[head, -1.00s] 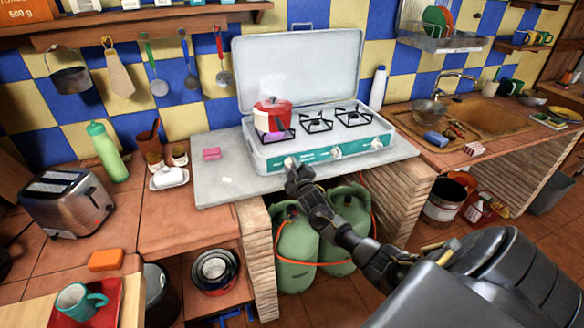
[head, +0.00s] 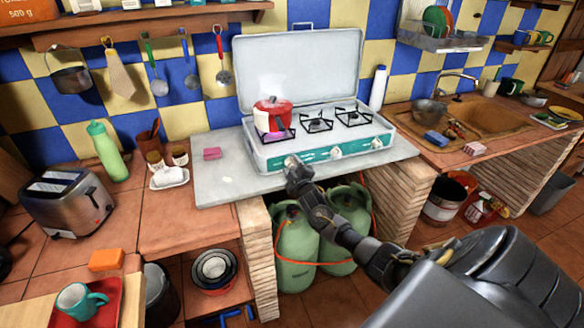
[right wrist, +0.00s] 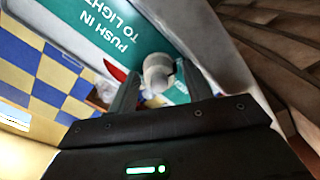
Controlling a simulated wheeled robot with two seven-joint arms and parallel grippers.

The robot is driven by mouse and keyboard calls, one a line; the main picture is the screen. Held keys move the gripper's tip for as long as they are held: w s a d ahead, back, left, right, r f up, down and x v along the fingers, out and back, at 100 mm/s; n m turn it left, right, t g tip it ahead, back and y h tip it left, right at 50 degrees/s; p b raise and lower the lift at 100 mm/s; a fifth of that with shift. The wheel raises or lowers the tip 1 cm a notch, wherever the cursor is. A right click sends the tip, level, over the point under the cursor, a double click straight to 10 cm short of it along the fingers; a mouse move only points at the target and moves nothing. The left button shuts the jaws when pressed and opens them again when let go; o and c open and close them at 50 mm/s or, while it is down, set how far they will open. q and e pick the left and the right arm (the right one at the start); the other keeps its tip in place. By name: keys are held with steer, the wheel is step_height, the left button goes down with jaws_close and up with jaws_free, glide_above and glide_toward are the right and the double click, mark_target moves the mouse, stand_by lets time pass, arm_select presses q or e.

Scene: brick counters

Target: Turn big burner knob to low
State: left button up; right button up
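A white stove with a teal front panel (head: 318,155) and raised lid stands on the grey slab. Its front carries the left knob (head: 290,161), a middle knob (head: 335,153) and a right knob (head: 377,143). A red pot (head: 272,116) sits on the left burner, with a purple glow under it. My right gripper (head: 294,168) is at the left knob. In the right wrist view the pale knob (right wrist: 158,72) shows between the parted fingers of the right gripper (right wrist: 157,80), with slight gaps at its sides. Its pointing direction is unclear. My left gripper is not in view.
Green gas bottles (head: 297,248) stand under the slab (head: 222,183). Space in front of the panel is clear except for my arm.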

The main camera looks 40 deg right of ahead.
steer(key=shift+o, duration=0.3)
steer(key=shift+s, duration=0.1)
steer(key=shift+s+a+f, duration=0.1)
steer(key=shift+s, duration=0.15)
steer(key=b+v, duration=0.1)
steer(key=v, duration=0.9)
steer(key=shift+a, duration=0.1)
